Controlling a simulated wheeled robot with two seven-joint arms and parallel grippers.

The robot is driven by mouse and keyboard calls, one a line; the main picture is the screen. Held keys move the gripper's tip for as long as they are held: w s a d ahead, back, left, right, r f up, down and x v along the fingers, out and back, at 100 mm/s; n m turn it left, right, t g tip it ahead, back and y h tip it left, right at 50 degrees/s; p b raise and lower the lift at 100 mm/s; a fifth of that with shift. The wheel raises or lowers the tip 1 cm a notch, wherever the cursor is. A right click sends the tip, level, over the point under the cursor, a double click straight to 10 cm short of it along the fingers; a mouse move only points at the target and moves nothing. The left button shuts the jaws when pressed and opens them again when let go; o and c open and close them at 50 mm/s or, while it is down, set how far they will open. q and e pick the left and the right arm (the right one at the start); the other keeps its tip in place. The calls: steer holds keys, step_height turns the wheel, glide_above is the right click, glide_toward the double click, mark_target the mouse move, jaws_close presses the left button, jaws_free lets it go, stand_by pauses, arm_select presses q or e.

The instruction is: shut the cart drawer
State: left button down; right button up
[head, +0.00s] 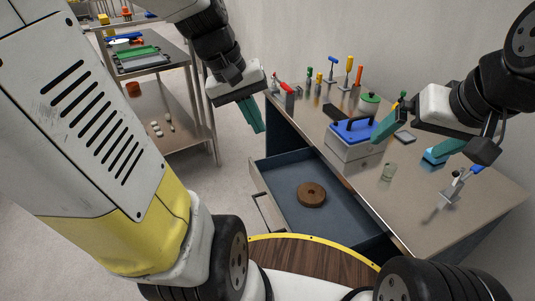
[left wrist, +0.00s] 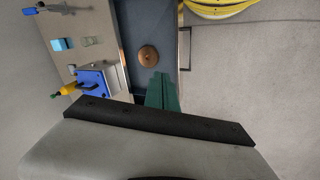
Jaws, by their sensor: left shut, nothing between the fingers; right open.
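The cart drawer (head: 286,218) stands pulled out from the cart, with its dark blue-grey inside showing. A round brown disc with a hole (head: 312,194) lies in it. In the left wrist view the open drawer (left wrist: 150,22) and the disc (left wrist: 148,54) show too. My left gripper (head: 254,116) is shut and empty, its green fingers pointing down above the far left end of the drawer, apart from it as far as I can tell. My right gripper (head: 419,130) is open over the cart top (head: 420,196), near the blue-lidded box.
The cart top carries a metal box with a blue lid (head: 354,140), several upright coloured tools, a small glass (head: 388,172), a light blue block (head: 436,156) and a clamp (head: 454,188). A metal shelf rack (head: 180,112) stands behind on the left. Floor (head: 226,172) is clear between rack and drawer.

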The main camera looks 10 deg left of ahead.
arm_select(q)
steer(key=w+a+f+n+g+h, duration=0.1)
steer(key=w+a+f+n+h, duration=0.35)
steer(key=f, duration=0.35)
steer(key=w+a+f+n+g+h, duration=0.1)
steer(key=w+a+f+n+h, duration=0.2)
steer(key=w+a+f+n, duration=0.4)
steer(key=a+f+n+t+h, duration=0.3)
steer(key=a+f+n+t, duration=0.15)
steer(key=f, duration=0.65)
steer(key=n+t, duration=0.6)
glide_toward(253, 174)
steer(key=shift+h, duration=0.25)
steer(key=x, duration=0.7)
